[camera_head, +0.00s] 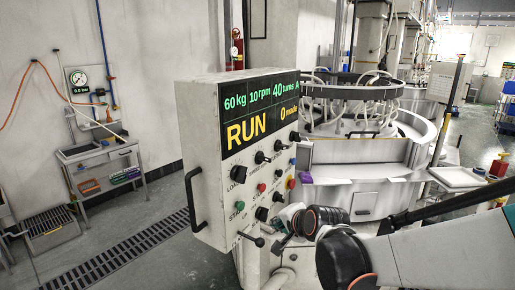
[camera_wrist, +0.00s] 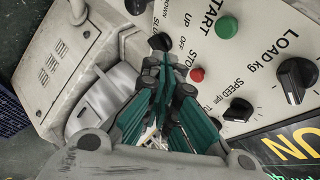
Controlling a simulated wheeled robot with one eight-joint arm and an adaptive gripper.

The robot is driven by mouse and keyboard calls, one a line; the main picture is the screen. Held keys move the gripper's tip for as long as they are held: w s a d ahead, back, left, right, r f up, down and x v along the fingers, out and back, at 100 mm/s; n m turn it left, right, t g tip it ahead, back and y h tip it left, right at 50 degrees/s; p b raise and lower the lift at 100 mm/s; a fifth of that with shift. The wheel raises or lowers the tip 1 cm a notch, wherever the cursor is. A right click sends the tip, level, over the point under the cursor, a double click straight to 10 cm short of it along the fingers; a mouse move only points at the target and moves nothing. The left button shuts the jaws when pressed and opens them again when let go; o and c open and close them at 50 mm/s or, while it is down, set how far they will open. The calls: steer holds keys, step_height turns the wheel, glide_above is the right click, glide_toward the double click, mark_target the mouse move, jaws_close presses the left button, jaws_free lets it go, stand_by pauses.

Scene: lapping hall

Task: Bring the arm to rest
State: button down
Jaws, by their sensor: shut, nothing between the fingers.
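My arm (camera_head: 390,262) reaches in from the right of the head view, bent low in front of the control box (camera_head: 215,200). My gripper (camera_wrist: 168,75) shows in the wrist view as dark and teal fingers, shut and empty, close to the box's panel (camera_wrist: 215,55). The fingertips overlap the panel near the STOP label; whether they touch it I cannot tell. In the head view the gripper end lies at the box's lower right, small and partly hidden by my wrist.
The box's display (camera_head: 262,112) reads RUN, 60 kg, 10 rpm, 40 turns, 0 made. Black knobs (camera_wrist: 296,78), a red button (camera_wrist: 197,74) and a green button (camera_wrist: 227,27) sit near my gripper. A large round machine (camera_head: 360,150) stands behind; a side table (camera_head: 100,155) stands left.

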steer(key=s+d+f+n+g+h+b, duration=0.1)
steer(key=s+d+f+n+b, duration=0.2)
steer(key=s, duration=0.6)
steer(key=s+d+f+n+g+h+b, duration=0.1)
steer(key=s+d+f+n+b, duration=0.2)
steer(key=s+d+f+b, duration=0.3)
steer(key=s+d+f+n+g+h+b, duration=0.1)
steer(key=s+d+f+n+b, duration=0.3)
steer(key=s, duration=0.8)
steer(key=shift+d+f+h+b, duration=0.45)
steer(key=shift+d+b, duration=0.3)
steer(key=shift+b, duration=0.45)
